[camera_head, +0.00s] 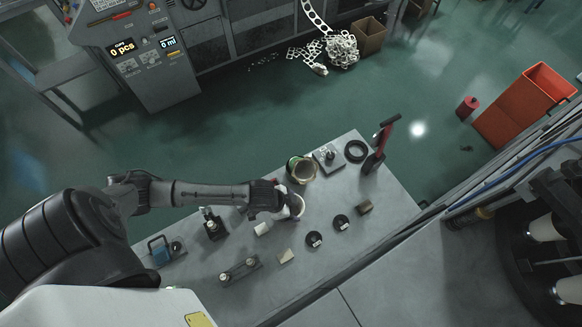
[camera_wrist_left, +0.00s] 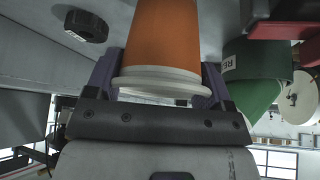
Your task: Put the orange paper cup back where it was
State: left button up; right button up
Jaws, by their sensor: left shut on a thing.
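My left gripper (camera_head: 285,204) is over the grey worktable, and its jaws also show in the left wrist view (camera_wrist_left: 159,82). It is shut on the orange paper cup (camera_wrist_left: 163,35), with a purple finger on each side of it. The cup's pale rim (camera_wrist_left: 160,84) lies close to the gripper's palm. In the head view the gripper mostly hides the cup, and only a pale edge shows beside it. I cannot tell whether the cup touches the table. My right gripper is not in view.
A green container (camera_head: 292,166) stands close behind the gripper; it also shows in the wrist view (camera_wrist_left: 250,85). The grey table (camera_head: 335,275) also holds black rings (camera_head: 356,151), a red-handled tool (camera_head: 376,150), small blocks and a fixture (camera_head: 240,270).

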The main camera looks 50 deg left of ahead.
pick_arm(q)
jog(key=o, duration=0.9)
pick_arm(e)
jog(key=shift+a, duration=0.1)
pick_arm(q)
jog(key=shift+o, duration=0.2)
jog(key=v, duration=1.2)
jog(key=s+d+r+n+g+y, duration=0.1)
jog(key=s+d+r+n+y, duration=0.1)
jog(key=s, duration=0.6)
jog(key=shift+s+d+n+y+p, duration=0.4)
jog(key=shift+d+n+y, duration=0.2)
jog(key=shift+d+n, duration=0.6)
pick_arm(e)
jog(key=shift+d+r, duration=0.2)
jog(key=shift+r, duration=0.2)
pick_arm(q)
jog(key=shift+a+r, duration=0.15)
jog(key=shift+a, duration=0.1)
notch_tip(320, 180, up, 12)
jog(key=p, duration=1.1)
jog(key=shift+f+p, duration=0.25)
jog(key=shift+p, duration=0.05)
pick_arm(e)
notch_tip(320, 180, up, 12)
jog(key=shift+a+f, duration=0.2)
